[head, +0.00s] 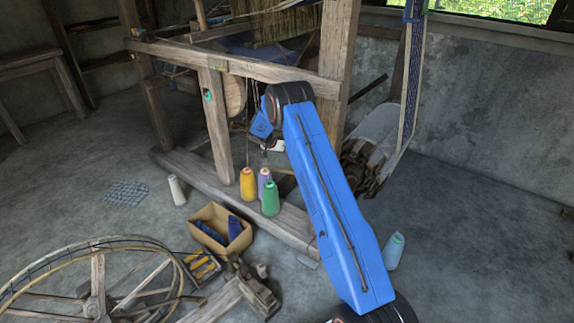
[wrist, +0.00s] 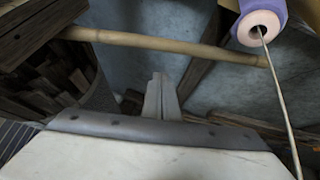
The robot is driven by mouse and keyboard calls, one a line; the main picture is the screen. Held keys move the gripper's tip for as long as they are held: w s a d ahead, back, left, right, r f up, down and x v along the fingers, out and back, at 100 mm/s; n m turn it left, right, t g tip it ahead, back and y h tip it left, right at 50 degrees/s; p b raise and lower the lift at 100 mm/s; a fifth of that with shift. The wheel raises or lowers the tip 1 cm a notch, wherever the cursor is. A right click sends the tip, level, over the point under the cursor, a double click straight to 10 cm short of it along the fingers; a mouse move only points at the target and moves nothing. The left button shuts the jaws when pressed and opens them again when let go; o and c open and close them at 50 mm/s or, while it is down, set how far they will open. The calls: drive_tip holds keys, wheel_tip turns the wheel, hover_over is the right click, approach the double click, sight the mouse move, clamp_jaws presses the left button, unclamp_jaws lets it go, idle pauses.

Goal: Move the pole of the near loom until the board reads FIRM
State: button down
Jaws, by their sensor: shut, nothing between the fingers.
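The near loom's wooden frame (head: 245,66) stands at the upper middle of the head view, with my arm crossing in front of its right post. My gripper (head: 267,148) is small and partly hidden by the arm there, beside the loom's lower part. In the wrist view my gripper (wrist: 162,80) is shut and empty, its fingertips below a pale bamboo pole (wrist: 165,44). The pole runs across the picture, sloping down to the right. I cannot tell whether fingers and pole touch. I cannot pick out the pole in the head view. No readable board shows in either view.
A purple thread cone (wrist: 247,12) with a trailing thread is at the wrist view's upper right. Orange (head: 248,185) and green (head: 270,198) cones stand by the loom's base beam. A box (head: 208,240) and spinning wheel (head: 97,275) occupy the front left floor.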

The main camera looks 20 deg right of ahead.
drive_tip(key=w+v, duration=0.1)
drive_tip(key=v, duration=0.8)
drive_tip(key=s+a+r+n+y, duration=0.1)
drive_tip(key=s+a+r, duration=0.1)
drive_tip(key=s+r, duration=0.65)
drive_tip(key=s+a+r+n+y, duration=0.1)
drive_tip(key=s+r, duration=0.5)
drive_tip(key=r, duration=0.5)
drive_tip(key=s+a+r+n+t+y, duration=0.1)
drive_tip(key=s+a+r, duration=0.1)
drive_tip(key=s+r, duration=0.5)
drive_tip(key=s+a+r+n, duration=0.2)
drive_tip(key=s+r, duration=0.2)
drive_tip(key=s, duration=0.5)
drive_tip(key=s+a+r+n+t+y, duration=0.1)
drive_tip(key=s+a+r, duration=0.1)
drive_tip(key=s, duration=0.8)
drive_tip(key=s+a+r+n+y, duration=0.1)
drive_tip(key=s+a+r+n, duration=0.15)
drive_tip(key=s, duration=0.75)
drive_tip(key=s+a+f+n+t+y, duration=0.1)
drive_tip(key=s+a+f, duration=0.1)
drive_tip(key=s, duration=0.7)
drive_tip(key=s+a+f+n+y, duration=0.1)
drive_tip(key=s+a+f, duration=0.1)
drive_tip(key=s, duration=0.7)
drive_tip(key=shift+f+t, duration=0.25)
drive_tip(key=shift+t, duration=0.15)
drive_tip(key=shift+n, duration=0.25)
